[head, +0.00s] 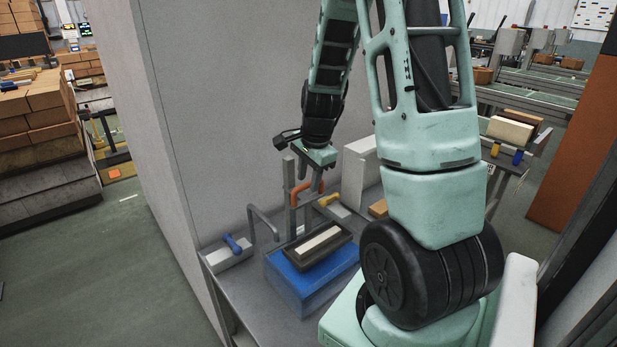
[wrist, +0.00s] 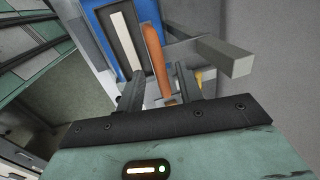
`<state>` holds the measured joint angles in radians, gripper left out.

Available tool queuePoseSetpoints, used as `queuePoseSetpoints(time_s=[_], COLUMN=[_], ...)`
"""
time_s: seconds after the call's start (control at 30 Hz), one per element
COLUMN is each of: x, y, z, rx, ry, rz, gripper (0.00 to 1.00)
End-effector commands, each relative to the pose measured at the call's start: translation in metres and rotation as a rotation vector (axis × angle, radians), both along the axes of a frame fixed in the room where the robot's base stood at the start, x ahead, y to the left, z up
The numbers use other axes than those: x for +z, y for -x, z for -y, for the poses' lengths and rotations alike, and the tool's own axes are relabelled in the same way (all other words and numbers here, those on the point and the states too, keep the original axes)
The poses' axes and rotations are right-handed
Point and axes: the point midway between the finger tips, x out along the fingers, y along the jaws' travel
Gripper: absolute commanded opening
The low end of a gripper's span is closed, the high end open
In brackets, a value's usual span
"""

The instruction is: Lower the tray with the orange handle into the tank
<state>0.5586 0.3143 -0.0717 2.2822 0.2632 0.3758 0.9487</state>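The orange handle (head: 306,189) stands up behind the blue tank (head: 293,291), close to an upright grey post. In the wrist view the handle (wrist: 155,55) runs between the lines of my two fingers. My gripper (head: 318,182) is just above and beside the handle in the head view. In the wrist view its fingers (wrist: 170,84) are apart, with a gap around the handle. A dark rectangular piece with a cream strip (head: 318,243) sits on top of the tank; it also shows in the wrist view (wrist: 124,40). I cannot tell how the handle's tray is supported.
A pale block with a blue handle (head: 235,243) lies left of the tank, near a bent grey bar (head: 264,220). A yellow handle (head: 330,199) lies right of the orange one. A white box (head: 359,165) stands behind. A grey wall (head: 205,110) borders the bench.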

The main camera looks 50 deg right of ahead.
Motion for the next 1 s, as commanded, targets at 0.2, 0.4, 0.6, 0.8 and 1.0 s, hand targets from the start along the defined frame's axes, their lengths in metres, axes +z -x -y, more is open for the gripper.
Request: queuePoseSetpoints(time_s=[0.2, 0.4, 0.6, 0.8, 1.0], x=[-0.007, -0.007, -0.007, -0.020, -0.060], y=[-0.001, -0.001, -0.001, -0.001, -0.001], z=[0.000, 0.000, 0.000, 0.000, 0.000], rx=[0.000, 0.000, 0.000, 0.002, 0.002], ry=[0.000, 0.000, 0.000, 0.000, -0.001], rz=[0.000, 0.001, 0.001, -0.001, -0.002], gripper=[0.36, 0.33, 0.00, 0.00, 0.00])
